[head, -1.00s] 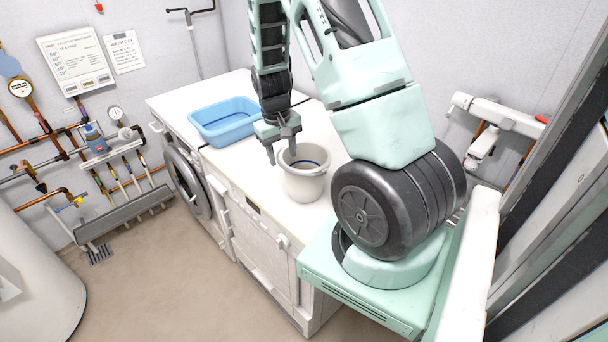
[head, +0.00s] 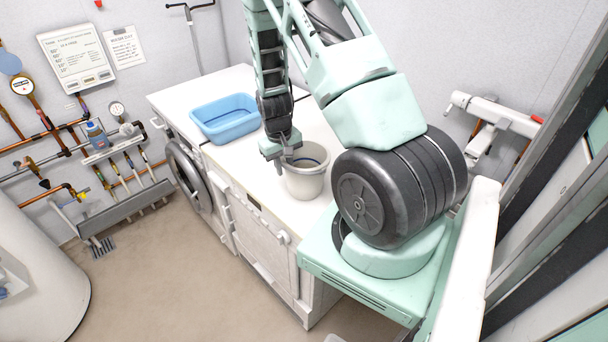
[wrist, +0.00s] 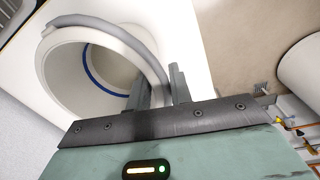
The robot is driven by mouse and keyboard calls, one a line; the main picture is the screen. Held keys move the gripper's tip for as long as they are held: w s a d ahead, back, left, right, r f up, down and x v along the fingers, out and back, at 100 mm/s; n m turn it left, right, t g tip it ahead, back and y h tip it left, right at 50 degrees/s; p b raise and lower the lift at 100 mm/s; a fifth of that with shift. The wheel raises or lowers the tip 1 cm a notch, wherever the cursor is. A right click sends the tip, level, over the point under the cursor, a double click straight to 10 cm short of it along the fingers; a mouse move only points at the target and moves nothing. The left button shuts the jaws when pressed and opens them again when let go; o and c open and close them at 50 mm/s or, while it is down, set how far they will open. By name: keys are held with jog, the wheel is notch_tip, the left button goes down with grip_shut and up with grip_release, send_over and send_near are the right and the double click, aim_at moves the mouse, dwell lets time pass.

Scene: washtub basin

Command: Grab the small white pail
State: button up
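The small white pail (head: 305,180) stands upright on the white worktop, with a blue line round its inside. In the wrist view the pail (wrist: 68,82) shows its open mouth, with a grey band, likely its handle, along the rim. My gripper (head: 287,160) is at the pail's left rim in the head view. In the wrist view its fingers (wrist: 160,88) are close together, one inside the pail and one outside, with the rim between them. They look shut on the rim. The fingertips are partly hidden by the pail wall.
A blue basin (head: 226,118) stands farther back on the worktop (head: 262,172), left of my gripper. Pipes and valves (head: 115,150) line the left wall. The floor (head: 170,270) in front is clear.

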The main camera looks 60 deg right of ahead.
grip_shut()
